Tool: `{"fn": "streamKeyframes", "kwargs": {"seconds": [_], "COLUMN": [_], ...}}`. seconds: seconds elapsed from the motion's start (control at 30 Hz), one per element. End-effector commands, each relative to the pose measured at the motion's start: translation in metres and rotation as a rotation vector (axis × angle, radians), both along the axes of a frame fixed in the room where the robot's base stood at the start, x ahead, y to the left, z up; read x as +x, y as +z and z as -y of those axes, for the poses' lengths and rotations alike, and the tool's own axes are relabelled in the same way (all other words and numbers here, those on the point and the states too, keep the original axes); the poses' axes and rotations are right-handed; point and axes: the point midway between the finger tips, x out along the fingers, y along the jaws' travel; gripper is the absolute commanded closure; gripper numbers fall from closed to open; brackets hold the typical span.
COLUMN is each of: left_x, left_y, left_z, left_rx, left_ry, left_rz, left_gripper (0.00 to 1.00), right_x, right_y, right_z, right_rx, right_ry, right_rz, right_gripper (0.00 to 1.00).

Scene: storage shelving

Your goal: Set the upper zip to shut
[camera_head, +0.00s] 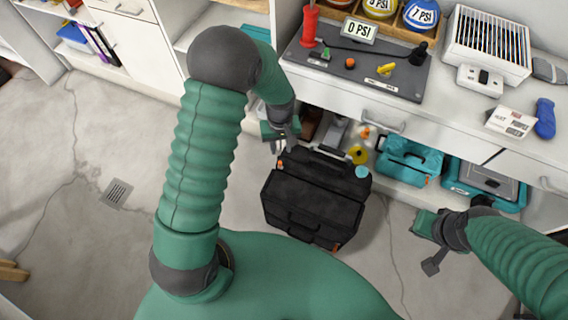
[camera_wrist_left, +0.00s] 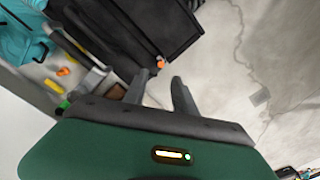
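A black bag or case (camera_head: 312,205) stands on the floor in front of the shelving; its dark side fills the top of the left wrist view (camera_wrist_left: 165,25). A small orange tab (camera_wrist_left: 161,62) shows at its edge in the left wrist view, just beyond the gap between my left fingertips. No zip line is clear enough to tell its state. My left gripper (camera_head: 281,138) is above the bag's far left corner. In the left wrist view its two fingers (camera_wrist_left: 159,88) are apart with nothing between them. My right gripper (camera_head: 428,243) is off to the bag's right, apart from it.
A teal bag (camera_head: 410,162) and a teal case (camera_head: 485,184) sit on the low shelf behind. A yellow roll (camera_head: 357,154) and loose tools lie behind the bag. The counter (camera_head: 455,110) with its drawers overhangs them. The floor (camera_head: 100,245) at left is clear.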

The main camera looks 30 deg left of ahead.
Motion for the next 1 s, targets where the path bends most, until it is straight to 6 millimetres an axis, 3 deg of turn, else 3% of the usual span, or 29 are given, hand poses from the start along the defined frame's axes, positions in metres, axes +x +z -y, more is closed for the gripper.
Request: {"fn": "streamKeyframes", "kwargs": {"seconds": [0.03, 0.1, 0.4, 0.53, 0.8, 1.0], "left_x": [-0.001, -0.001, -0.001, 0.0, 0.0, 0.0], "left_y": [-0.02, -0.039, -0.104, -0.114, -0.115, -0.115], "left_z": [-0.001, -0.001, 0.0, 0.0, -0.001, -0.001], "left_rx": [-0.001, -0.001, -0.001, -0.001, -0.001, -0.001], "left_ry": [0.001, 0.0, -0.001, -0.001, -0.001, -0.001], "left_rz": [-0.003, -0.003, 0.0, 0.001, 0.002, 0.002], "left_gripper": [0.67, 0.67, 0.67, 0.67, 0.67, 0.92], "right_x": [0.0, 0.0, 0.0, 0.0, 0.0, 0.0], "right_y": [-0.009, -0.015, -0.035, -0.037, -0.037, -0.037], "right_z": [0.0, 0.0, 0.0, 0.0, 0.0, 0.0], "right_rx": [0.0, 0.0, 0.0, 0.0, 0.0, 0.0], "right_ry": [0.0, 0.0, 0.0, 0.0, 0.0, 0.0], "right_rz": [0.0, 0.0, -0.001, -0.001, -0.001, 0.0], "right_gripper": [1.0, 1.0, 1.0, 1.0, 1.0, 1.0]}}
